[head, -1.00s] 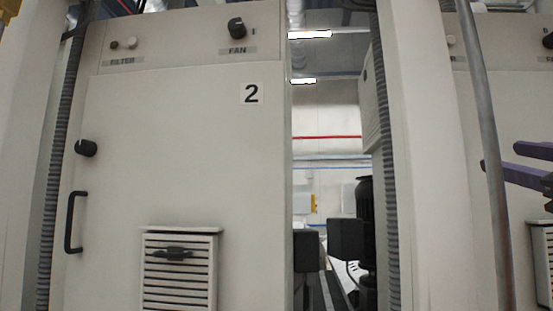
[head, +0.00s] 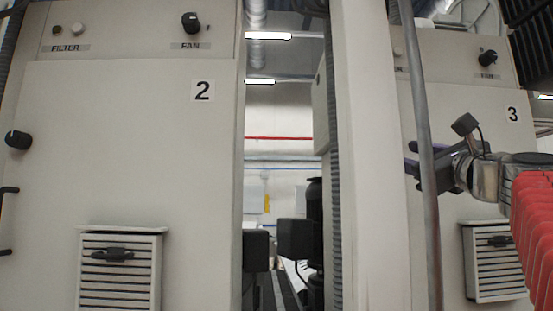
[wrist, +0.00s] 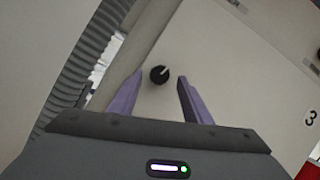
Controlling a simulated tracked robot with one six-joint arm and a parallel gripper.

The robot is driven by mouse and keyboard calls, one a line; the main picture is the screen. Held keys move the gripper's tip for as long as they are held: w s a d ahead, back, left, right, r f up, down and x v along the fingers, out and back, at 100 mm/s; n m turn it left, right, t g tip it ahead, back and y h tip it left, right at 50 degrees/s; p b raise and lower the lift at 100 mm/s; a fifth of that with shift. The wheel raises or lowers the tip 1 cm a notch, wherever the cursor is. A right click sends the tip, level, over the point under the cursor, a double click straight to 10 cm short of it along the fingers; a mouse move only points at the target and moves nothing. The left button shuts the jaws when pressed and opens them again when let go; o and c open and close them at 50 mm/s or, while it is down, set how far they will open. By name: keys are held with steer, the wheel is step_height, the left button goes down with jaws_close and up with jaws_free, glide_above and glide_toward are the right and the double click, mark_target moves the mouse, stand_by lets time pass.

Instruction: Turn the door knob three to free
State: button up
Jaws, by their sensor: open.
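The door knob of unit three (wrist: 158,76) is black and round with a white pointer mark. In the wrist view it shows beyond and between the fingertips of my gripper (wrist: 160,75), whose purple fingers are apart with nothing held. A gap to the knob seems to remain, but its size is hard to tell. In the head view my gripper (head: 411,160) is in front of the left part of the door marked 3 (head: 480,180), near a grey pole. The knob cannot be made out there.
The grey pole (head: 424,170) stands upright and overlaps my gripper in the head view. A ribbed hose (wrist: 92,60) runs left of the knob. Unit two's door (head: 140,150) has its own black knob (head: 18,140). A fan switch (head: 488,57) sits above door three.

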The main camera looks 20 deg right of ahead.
steer(key=shift+x, duration=0.95)
steer(key=shift+c, duration=0.7)
